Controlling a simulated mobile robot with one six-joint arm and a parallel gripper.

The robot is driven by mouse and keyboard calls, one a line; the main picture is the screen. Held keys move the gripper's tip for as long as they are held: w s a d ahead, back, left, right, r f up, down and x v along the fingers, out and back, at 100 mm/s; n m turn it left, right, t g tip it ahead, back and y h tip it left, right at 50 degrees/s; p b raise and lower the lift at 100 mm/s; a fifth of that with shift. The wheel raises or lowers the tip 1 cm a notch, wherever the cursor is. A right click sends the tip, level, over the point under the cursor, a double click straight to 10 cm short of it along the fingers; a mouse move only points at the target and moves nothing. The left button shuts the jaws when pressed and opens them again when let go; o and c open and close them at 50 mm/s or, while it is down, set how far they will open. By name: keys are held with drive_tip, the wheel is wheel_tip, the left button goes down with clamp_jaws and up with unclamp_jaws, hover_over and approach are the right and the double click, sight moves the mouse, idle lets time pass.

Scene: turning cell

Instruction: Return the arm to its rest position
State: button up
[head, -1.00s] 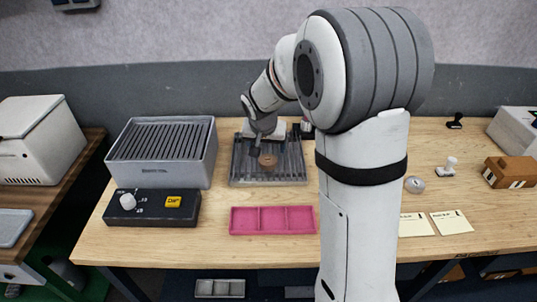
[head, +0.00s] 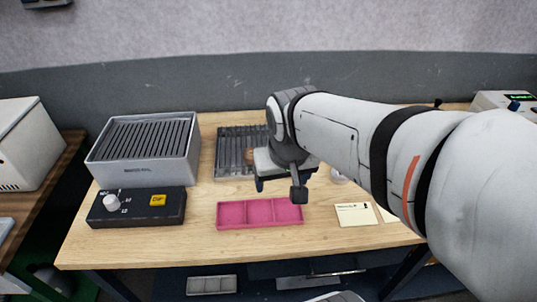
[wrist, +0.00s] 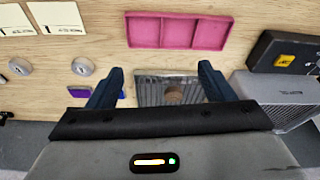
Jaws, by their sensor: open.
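My arm reaches in from the right in the head view and covers much of the right side of the bench. My gripper (wrist: 158,85) is open in the wrist view, with its two dark fingers wide apart and nothing between them that it holds. Past the fingers lies a ribbed grey tray (wrist: 150,92) with a round brown piece (wrist: 174,94) on it. In the head view my gripper (head: 278,185) hangs above the bench near that tray (head: 228,160), and the brown piece (head: 249,155) is partly hidden behind my wrist.
A pink three-compartment tray (head: 259,226) lies at the bench front. A grey slatted box (head: 145,165) and a dark control box with a knob and yellow button (head: 135,219) stand left. Paper cards (head: 356,215) lie right. Two round metal pieces show in the wrist view (wrist: 83,66).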

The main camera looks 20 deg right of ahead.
drive_tip(key=shift+s+f+n, duration=0.2)
drive_tip(key=shift+s, duration=0.8)
drive_tip(key=shift+s+f+n, duration=0.15)
drive_tip(key=shift+s+n, duration=0.05)
drive_tip(key=shift+s, duration=0.75)
drive_tip(key=shift+c, duration=0.2)
